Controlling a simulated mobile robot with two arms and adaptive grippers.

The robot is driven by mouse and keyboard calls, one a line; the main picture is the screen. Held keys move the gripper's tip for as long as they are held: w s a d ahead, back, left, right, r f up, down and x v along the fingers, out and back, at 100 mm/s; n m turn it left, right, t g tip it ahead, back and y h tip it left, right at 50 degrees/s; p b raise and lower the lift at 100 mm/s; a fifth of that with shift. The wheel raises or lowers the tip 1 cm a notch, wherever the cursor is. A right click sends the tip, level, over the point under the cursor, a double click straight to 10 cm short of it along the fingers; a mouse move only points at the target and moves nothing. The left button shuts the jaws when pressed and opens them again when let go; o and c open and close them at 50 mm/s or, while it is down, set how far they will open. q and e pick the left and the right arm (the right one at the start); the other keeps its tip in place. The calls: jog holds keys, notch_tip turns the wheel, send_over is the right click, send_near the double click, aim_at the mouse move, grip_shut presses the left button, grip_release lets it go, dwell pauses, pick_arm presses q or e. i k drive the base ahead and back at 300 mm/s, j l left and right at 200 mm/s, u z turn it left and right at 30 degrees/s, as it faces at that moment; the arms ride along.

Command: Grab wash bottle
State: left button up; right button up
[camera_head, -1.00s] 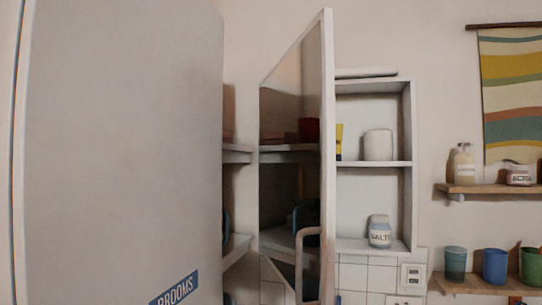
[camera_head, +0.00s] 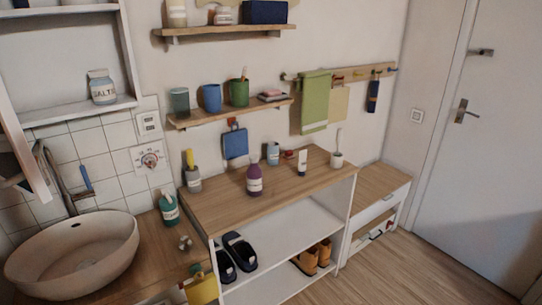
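A teal bottle (camera_head: 169,209) with a pale label and dark top stands upright on the wooden counter just right of the sink. I cannot read either label, so I cannot tell which is the wash bottle. Neither of my grippers is in view.
A round basin (camera_head: 78,258) fills the lower left. A grey holder (camera_head: 193,180), a white tube (camera_head: 302,163) and a white cup (camera_head: 337,159) stand on the low unit (camera_head: 225,208). An open wall cabinet (camera_head: 65,55) hangs upper left. Floor (camera_head: 400,270) is clear at right.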

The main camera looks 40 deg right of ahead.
aim_at(254, 174)
jog(key=z, duration=1.1)
